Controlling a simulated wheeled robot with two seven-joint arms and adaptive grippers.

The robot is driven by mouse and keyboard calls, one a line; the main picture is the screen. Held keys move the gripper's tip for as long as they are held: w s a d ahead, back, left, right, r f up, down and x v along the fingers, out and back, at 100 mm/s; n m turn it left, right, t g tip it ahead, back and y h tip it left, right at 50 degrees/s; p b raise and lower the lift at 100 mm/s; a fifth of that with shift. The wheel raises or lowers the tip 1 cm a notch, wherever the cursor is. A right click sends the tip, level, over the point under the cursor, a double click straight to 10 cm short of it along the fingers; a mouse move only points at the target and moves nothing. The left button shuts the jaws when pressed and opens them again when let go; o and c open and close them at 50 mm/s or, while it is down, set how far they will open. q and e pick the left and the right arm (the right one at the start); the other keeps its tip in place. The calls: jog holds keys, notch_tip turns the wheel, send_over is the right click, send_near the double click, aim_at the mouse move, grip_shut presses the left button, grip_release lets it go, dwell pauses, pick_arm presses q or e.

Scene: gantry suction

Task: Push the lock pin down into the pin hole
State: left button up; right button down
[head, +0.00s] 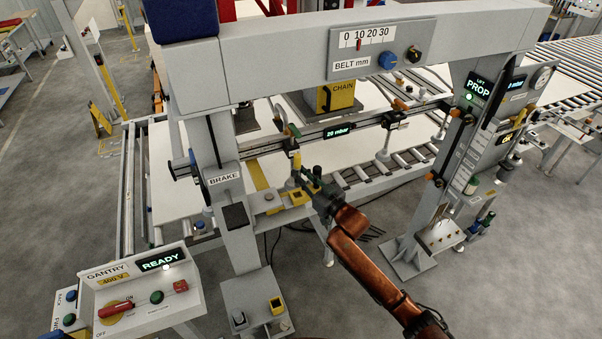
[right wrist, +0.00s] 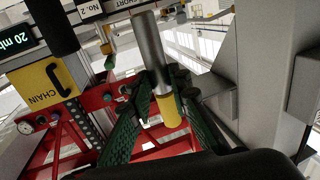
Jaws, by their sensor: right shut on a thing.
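The lock pin (right wrist: 149,55) is a grey metal cylinder with a yellow end (right wrist: 168,110), seen large in the right wrist view. My right gripper (right wrist: 160,112) has its dark green fingers on both sides of the yellow part and is shut on it. In the head view the pin's yellow part (head: 296,160) shows small, just below the crossbeam, with my right gripper (head: 305,178) at it. I cannot make out the pin hole, nor whether the pin's end is in it. My left gripper is not in view.
The grey gantry frame (head: 250,60) stands around the work area, with a crossbeam (head: 265,146) close behind the pin. A BRAKE post (head: 225,178) is left of my gripper. A yellow CHAIN box (head: 336,95) is behind. The GANTRY panel (head: 135,270) stands front left.

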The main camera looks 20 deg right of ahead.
aim_at(302, 199)
jog(key=shift+f+b, duration=0.85)
jog(key=shift+f, duration=0.85)
jog(key=shift+p, duration=0.7)
dwell(0.4)
jog(key=shift+f+b, duration=2.35)
jog(key=shift+f, duration=1.55)
jog(key=c, duration=1.8)
grip_release()
jog(key=shift+f, duration=0.2)
jog(key=shift+o, duration=0.4)
jog(key=shift+s+f, duration=0.1)
jog(key=shift+f, duration=0.1)
jog(key=shift+s+f, duration=0.2)
jog(key=shift+s, duration=0.1)
jog(key=r+v, duration=0.1)
jog(key=v, duration=1)
jog(key=shift+d, duration=0.2)
